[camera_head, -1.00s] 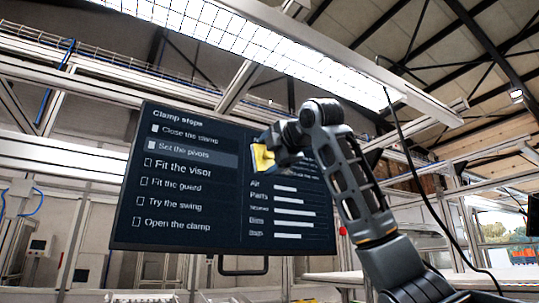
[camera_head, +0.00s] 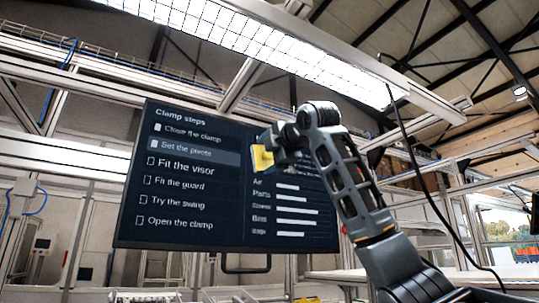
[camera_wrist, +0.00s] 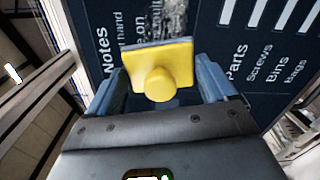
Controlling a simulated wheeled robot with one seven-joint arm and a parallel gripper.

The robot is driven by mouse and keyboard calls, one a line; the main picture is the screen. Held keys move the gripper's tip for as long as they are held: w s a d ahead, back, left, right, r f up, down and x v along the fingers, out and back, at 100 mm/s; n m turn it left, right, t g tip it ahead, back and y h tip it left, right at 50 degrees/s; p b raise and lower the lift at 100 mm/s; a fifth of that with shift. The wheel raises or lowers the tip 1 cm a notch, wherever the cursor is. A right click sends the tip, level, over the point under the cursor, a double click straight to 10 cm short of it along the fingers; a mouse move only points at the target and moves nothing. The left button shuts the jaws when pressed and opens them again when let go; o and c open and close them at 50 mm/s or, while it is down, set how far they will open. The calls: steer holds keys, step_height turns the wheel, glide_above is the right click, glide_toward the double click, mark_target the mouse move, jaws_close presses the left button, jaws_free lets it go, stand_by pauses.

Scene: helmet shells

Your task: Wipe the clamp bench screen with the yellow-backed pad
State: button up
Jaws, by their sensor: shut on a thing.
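The clamp bench screen (camera_head: 190,205) is a dark panel headed "Clamp steps", with a list on the left and bars on the right. It also fills much of the wrist view (camera_wrist: 225,50). The yellow-backed pad (camera_head: 263,158) is at the screen's upper right part. In the wrist view the pad (camera_wrist: 160,70) shows its yellow back and round knob, its far face toward the screen. A greyish smeared patch (camera_wrist: 174,18) shows on the screen just beyond the pad. My gripper (camera_wrist: 158,88) is shut on the pad's knob. Whether the pad touches the screen is hard to tell.
A handle-like bar (camera_head: 245,270) hangs below the screen. A black cable (camera_head: 425,180) hangs at the right. A pale bench top (camera_head: 335,275) lies low behind my arm. Metal frame beams stand around and above the screen.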

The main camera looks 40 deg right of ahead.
steer(key=shift+w+d, duration=0.1)
steer(key=shift+s+d, duration=0.5)
steer(key=shift+d, duration=1.25)
steer(key=shift+s+d, duration=0.5)
steer(key=shift+d, duration=1.25)
steer(key=shift+s+d, duration=0.5)
steer(key=shift+d, duration=1.25)
steer(key=shift+w+a, duration=0.5)
steer(key=shift+a, duration=1.25)
steer(key=shift+w+a, duration=0.55)
steer(key=shift+a, duration=1.25)
steer(key=shift+w+a, duration=0.5)
steer(key=shift+a, duration=1.25)
steer(key=shift+b+v, duration=0.95)
steer(key=shift+v, duration=2)
steer(key=shift+b+v, duration=0.35)
steer(key=shift+v, duration=1.15)
